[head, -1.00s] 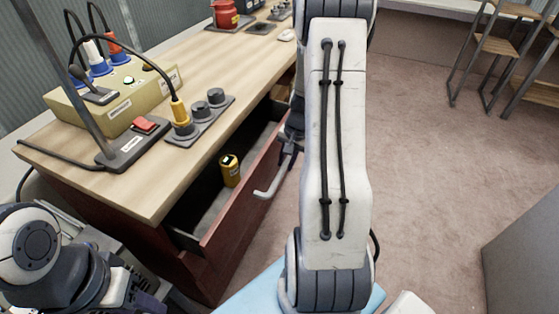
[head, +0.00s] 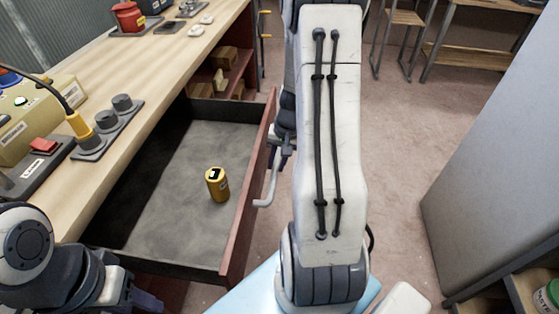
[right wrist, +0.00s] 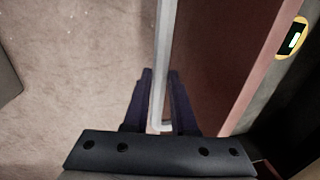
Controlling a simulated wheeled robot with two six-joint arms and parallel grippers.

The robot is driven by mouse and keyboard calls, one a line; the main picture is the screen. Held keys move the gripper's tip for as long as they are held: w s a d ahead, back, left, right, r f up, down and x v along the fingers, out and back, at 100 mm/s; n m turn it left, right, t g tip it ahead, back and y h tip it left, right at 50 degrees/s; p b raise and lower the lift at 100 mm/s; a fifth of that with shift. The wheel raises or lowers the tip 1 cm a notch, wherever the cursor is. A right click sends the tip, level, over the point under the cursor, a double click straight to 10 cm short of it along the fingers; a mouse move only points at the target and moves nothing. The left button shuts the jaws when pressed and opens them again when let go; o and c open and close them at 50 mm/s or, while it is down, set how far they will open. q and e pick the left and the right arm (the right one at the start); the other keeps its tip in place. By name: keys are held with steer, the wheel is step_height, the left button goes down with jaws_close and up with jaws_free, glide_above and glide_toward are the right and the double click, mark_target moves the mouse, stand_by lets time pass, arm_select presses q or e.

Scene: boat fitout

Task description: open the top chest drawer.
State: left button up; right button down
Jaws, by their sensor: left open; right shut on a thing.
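The top chest drawer (head: 248,188) is pulled well out from under the worktop in the head view. Its grey floor is exposed, and its reddish front also shows in the right wrist view (right wrist: 215,75). A pale bar handle (head: 271,180) runs along the outside of the front. My right gripper (right wrist: 161,98) is shut on this handle (right wrist: 164,50), one dark finger on each side; my arm partly hides it in the head view. My left gripper (head: 143,301) is open and empty at the lower left, partly cut off by the frame edge.
A yellow can-like object (head: 217,185) stands inside the drawer. The worktop (head: 150,75) holds a knob panel (head: 107,128) and a red container (head: 128,17). A large grey cabinet-like block (head: 490,160) stands at right. Carpet (head: 400,130) between is clear.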

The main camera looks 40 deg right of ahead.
steer(key=shift+s+d, duration=0.1)
steer(key=shift+d, duration=0.05)
steer(key=c, duration=0.7)
jaws_free()
steer(key=shift+c, duration=0.2)
step_height(320, 180, up, 10)
steer(key=s+d+p, duration=0.1)
steer(key=p, duration=0.1)
steer(key=shift+s+d+r, duration=0.15)
steer(key=shift+s, duration=0.15)
